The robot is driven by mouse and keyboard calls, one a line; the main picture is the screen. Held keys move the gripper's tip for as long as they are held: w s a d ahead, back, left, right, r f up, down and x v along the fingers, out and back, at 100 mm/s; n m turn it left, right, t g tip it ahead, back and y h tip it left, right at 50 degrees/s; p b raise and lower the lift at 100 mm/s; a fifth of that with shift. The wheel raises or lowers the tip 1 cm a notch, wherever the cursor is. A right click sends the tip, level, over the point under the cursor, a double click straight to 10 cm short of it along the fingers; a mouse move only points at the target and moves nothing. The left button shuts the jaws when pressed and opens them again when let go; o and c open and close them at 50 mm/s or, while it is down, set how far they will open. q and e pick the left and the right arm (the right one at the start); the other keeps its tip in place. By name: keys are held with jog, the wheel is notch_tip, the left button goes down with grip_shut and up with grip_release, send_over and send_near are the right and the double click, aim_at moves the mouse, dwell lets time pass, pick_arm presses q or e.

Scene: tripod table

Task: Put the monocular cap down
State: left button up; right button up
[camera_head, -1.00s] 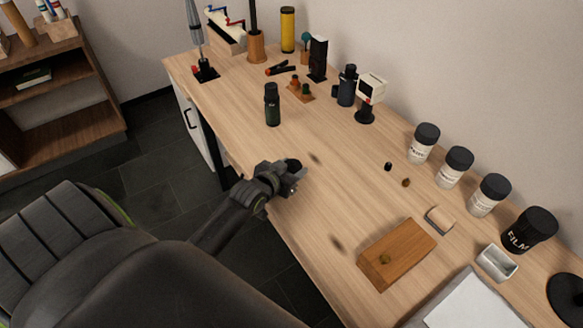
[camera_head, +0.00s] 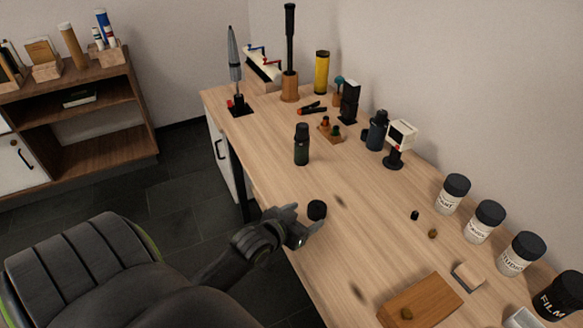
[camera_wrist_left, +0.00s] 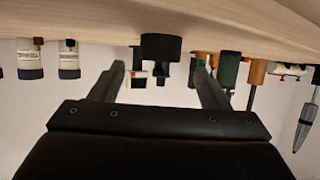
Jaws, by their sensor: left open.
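The monocular cap (camera_head: 316,210), a short black cylinder, rests on the wooden table near its front edge. It also shows in the left wrist view (camera_wrist_left: 160,46), where the picture is upside down, just beyond my fingertips. My left gripper (camera_head: 307,228) is open and empty, its fingers (camera_wrist_left: 158,75) apart on the near side of the cap and not closed on it. A dark green upright cylinder (camera_head: 302,146), which looks like the monocular, stands farther back on the table. My right gripper is not in view.
Several black-lidded film jars (camera_head: 485,222) line the wall side. A wooden block (camera_head: 425,302) lies at the front right. A blue bottle (camera_head: 376,132) and a small white device on a stand (camera_head: 401,136) stand behind. The table around the cap is mostly clear.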

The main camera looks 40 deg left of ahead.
pick_arm(q)
jog(key=shift+v, duration=2.8)
